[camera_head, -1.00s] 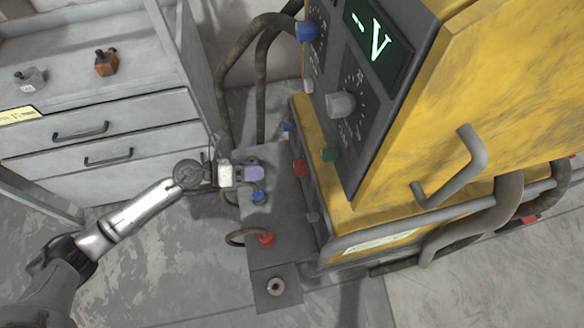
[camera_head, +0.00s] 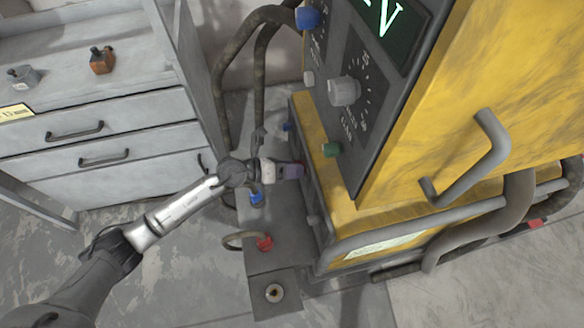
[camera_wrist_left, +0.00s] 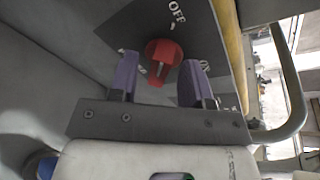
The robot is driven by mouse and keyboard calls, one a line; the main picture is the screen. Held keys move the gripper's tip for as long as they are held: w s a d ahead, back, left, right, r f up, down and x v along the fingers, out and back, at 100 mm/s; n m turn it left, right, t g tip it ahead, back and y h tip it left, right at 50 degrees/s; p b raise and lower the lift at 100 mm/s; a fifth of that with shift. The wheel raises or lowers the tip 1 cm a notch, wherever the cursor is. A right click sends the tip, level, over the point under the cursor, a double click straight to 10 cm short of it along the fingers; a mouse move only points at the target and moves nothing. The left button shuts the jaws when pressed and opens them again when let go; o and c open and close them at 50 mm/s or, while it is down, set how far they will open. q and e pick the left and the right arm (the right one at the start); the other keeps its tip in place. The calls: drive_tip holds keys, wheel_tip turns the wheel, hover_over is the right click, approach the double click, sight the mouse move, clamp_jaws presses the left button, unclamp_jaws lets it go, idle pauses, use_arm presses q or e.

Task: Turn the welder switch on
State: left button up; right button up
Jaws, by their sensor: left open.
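The welder (camera_head: 480,110) is a large yellow machine with a dark control panel, at the right of the head view. A red rotary switch (camera_wrist_left: 164,52) is on a dark plate in the left wrist view. "OFF" is printed above it, with partly covered lettering at both sides. My left gripper (camera_head: 296,171) is open at the welder's lower front face. In the left wrist view its two purple fingers (camera_wrist_left: 160,75) stand apart, one on each side of the switch. I cannot tell whether they touch it. In the head view the gripper hides the switch. My right gripper is not in view.
Dark cables (camera_head: 262,75) and a red connector (camera_head: 264,242) are near my arm. A grey drawer cabinet (camera_head: 100,140) stands at the left.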

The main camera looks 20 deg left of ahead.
use_arm(q)
drive_tip(key=shift+c, duration=0.2)
clamp_jaws()
